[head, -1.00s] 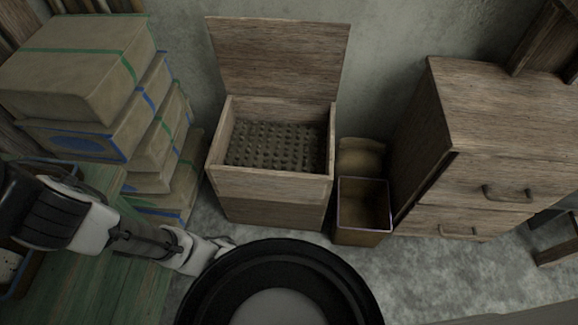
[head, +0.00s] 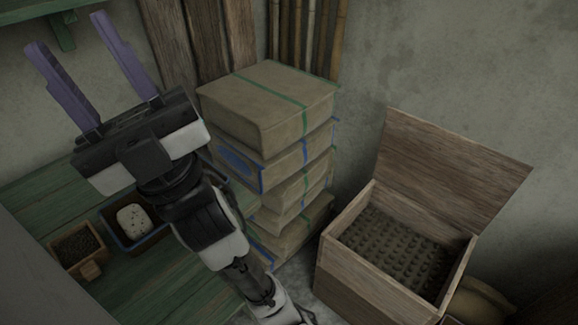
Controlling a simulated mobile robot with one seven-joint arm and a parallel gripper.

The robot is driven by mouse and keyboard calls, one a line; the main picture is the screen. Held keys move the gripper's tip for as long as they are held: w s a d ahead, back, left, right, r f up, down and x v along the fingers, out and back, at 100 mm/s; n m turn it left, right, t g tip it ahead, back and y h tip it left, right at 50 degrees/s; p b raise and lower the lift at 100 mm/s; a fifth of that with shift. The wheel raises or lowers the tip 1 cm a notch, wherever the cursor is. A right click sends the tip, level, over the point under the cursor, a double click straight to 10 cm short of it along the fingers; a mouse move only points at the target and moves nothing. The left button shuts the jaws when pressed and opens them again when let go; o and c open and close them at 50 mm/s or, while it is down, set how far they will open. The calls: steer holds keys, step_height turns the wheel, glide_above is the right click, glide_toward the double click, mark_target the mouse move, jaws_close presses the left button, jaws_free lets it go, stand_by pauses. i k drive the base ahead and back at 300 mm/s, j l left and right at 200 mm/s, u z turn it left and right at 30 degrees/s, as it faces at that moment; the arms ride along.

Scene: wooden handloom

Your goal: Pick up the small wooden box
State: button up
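A small wooden box (head: 56,262) with dark, grainy contents sits on the green wooden table (head: 150,287) at the lower left of the head view. A small light wooden piece (head: 91,271) shows at its front right. My gripper (head: 68,36) is raised at the upper left, its two long purple fingers spread wide apart with nothing between them. In the picture it lies above the box, apart from it. My arm runs down to the right of the box and does not cover it.
A blue-rimmed tray (head: 111,220) holding a white speckled object (head: 134,221) stands right beside the box, partly behind my arm. Stacked packages (head: 268,108) stand behind. A large open wooden chest (head: 355,270) is at the right. A green shelf (head: 40,12) is at the top left.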

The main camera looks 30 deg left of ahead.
mark_target(81, 250)
steer(key=k, duration=0.35)
steer(key=k+u, duration=0.6)
steer(key=i+u, duration=0.1)
steer(key=u, duration=0.9)
